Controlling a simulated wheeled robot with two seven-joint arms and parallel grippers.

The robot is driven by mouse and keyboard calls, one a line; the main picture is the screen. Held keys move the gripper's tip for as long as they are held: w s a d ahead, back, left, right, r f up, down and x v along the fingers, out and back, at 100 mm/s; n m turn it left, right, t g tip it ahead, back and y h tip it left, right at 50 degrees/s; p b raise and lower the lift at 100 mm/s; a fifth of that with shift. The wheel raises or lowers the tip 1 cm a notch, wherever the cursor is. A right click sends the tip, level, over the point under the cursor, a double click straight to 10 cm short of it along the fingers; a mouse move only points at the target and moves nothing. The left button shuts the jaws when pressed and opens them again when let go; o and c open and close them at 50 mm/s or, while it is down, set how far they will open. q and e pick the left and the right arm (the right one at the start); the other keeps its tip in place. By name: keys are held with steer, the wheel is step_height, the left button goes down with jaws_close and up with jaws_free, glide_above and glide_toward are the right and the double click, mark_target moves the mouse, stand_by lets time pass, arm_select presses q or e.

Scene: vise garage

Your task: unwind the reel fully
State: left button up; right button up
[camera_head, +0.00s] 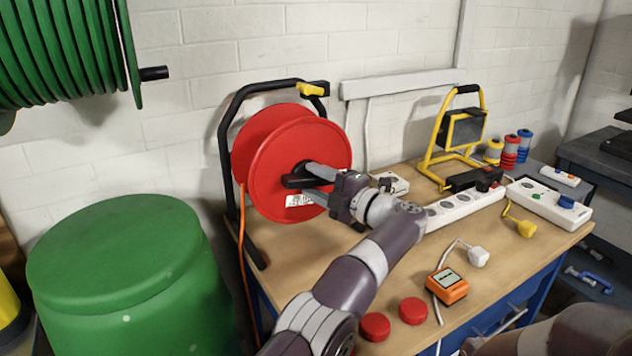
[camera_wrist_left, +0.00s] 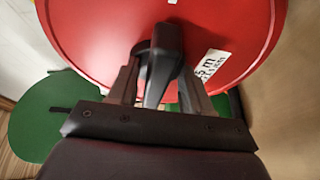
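The red reel (camera_head: 329,146) stands on the workbench in a black frame with a yellow clip on top. It has a black crank (camera_head: 297,181) and a white label. An orange cable (camera_head: 243,235) hangs from its left side past the bench edge. My left gripper (camera_head: 311,180) is at the reel's face, its fingers apart on either side of the black crank. In the left wrist view the crank's black grip (camera_wrist_left: 160,75) lies between the two fingers, with gaps beside it. Whether a finger touches it is unclear. My right gripper is out of view.
A green drum (camera_head: 120,265) stands left of the bench, below a green hose reel (camera_head: 60,50). On the bench (camera_head: 390,270) are a white power strip (camera_head: 465,205), a yellow work lamp (camera_head: 455,140), an orange meter (camera_head: 447,286) and red discs (camera_head: 413,311).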

arm_select(q)
steer(key=shift+s+r, duration=0.1)
steer(key=p+v, duration=0.2)
steer(key=v, duration=1)
steer(key=shift+d, duration=0.3)
steer(key=shift+s+f, duration=0.15)
steer(key=shift+f, duration=0.1)
